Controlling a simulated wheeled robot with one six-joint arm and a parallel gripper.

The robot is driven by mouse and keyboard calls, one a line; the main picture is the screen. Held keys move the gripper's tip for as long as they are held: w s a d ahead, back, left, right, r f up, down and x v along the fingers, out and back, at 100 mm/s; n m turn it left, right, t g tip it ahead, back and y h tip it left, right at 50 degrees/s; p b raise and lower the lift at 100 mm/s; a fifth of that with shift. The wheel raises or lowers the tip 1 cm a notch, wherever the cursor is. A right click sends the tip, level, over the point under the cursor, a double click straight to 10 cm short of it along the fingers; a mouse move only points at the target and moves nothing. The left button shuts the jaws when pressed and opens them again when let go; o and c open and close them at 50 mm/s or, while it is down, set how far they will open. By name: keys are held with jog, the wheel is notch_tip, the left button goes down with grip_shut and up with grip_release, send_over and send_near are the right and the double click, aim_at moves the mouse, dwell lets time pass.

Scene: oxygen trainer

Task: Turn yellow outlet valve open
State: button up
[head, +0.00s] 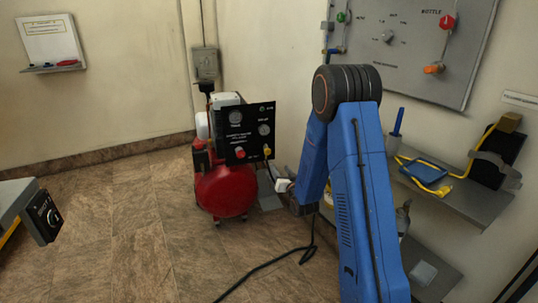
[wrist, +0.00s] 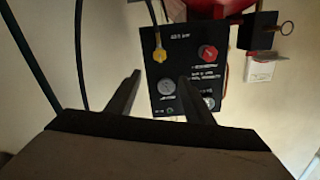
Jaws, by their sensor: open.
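The yellow outlet valve (wrist: 160,50) is on the black panel (wrist: 184,120), which appears upside down in the wrist view. In the head view the yellow valve (head: 267,150) is at the panel's lower right, beside a red knob (head: 240,153). My gripper (wrist: 160,86) is open and empty, its two dark fingers pointing toward the panel. The valve shows beyond and between the fingertips, apart from them. The fingers partly cover the panel near the gauges. In the head view my gripper is small, just below and right of the panel.
The panel is mounted on a red compressor tank (head: 225,190). A dark cable (head: 285,257) lies on the floor. A grey wall board (head: 408,45) with valves and a shelf (head: 455,195) are at the right. Open floor lies to the left.

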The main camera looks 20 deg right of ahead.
aim_at(268, 152)
jog(key=w, duration=1.1)
jog(key=w+f, duration=0.1)
jog(key=w, duration=0.5)
jog(key=shift+w, duration=0.35)
jog(key=c, duration=1.1)
jog(key=shift+o, duration=0.2)
